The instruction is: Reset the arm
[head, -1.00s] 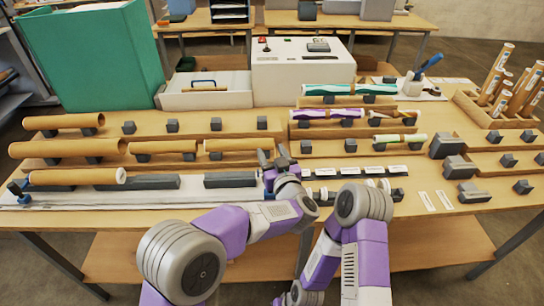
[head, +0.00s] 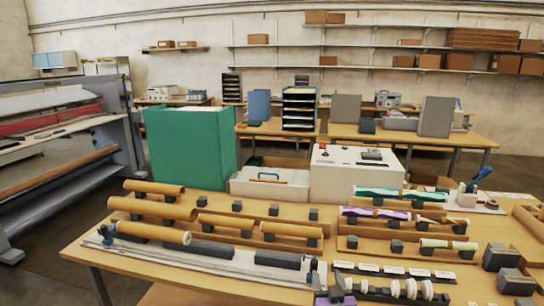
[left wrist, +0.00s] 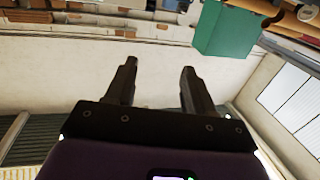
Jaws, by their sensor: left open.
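My left gripper (head: 335,284) shows at the bottom edge of the head view, in front of the table's near side. In the left wrist view the same gripper (left wrist: 157,85) has its two dark fingers apart with nothing between them. That view is turned over and shows the room's wall and a teal box. My right gripper is in neither view.
A wooden table (head: 85,255) holds brown rolls (head: 153,232) on grey blocks, patterned rolls (head: 375,212) and a white machine (head: 340,180). A teal box (head: 190,150) stands behind it. A large laminator (head: 60,150) is at the left.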

